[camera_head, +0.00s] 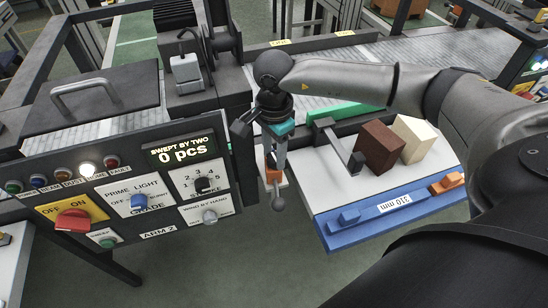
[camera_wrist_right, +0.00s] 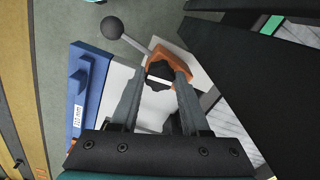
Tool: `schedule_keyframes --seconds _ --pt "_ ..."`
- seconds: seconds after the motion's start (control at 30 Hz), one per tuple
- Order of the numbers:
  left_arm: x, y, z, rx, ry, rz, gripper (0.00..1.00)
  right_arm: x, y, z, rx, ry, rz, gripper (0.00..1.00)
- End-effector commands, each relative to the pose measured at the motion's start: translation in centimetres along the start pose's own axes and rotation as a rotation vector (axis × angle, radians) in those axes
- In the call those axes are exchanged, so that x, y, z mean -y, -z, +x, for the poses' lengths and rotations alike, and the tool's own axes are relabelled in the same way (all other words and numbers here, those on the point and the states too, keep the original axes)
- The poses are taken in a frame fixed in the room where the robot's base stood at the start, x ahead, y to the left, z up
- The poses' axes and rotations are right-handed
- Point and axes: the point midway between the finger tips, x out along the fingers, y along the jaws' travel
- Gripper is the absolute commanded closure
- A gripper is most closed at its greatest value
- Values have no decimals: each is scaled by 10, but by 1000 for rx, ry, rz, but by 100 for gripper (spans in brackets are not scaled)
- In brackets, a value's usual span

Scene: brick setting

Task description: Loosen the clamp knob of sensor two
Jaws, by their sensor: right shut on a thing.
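My right gripper (camera_head: 274,163) points down beside the right end of the control panel. In the wrist view its two fingers (camera_wrist_right: 160,80) are closed on the sides of a black knob (camera_wrist_right: 159,71). The knob sits on an orange block (camera_wrist_right: 183,63), which also shows below the fingers in the head view (camera_head: 270,177). A grey rod with a dark ball end (camera_wrist_right: 112,27) sticks out from the block; the ball hangs low in the head view (camera_head: 278,204). The fingers hide part of the knob. No label reading sensor two is legible. My left gripper is out of view.
The control panel (camera_head: 130,235) with switches and a display reading 0 pcs stands at left. To the right, a white board with a blue front rail (camera_head: 365,217) carries a brown block (camera_head: 378,146) and a cream block (camera_head: 412,138). A roller conveyor (camera_head: 435,50) runs behind.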

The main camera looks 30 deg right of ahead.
Motion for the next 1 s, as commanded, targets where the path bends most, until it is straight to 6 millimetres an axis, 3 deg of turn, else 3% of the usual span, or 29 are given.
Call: schedule_keyframes --seconds 1.0 --pt "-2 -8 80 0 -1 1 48 0 1 2 -3 2 -966 100"
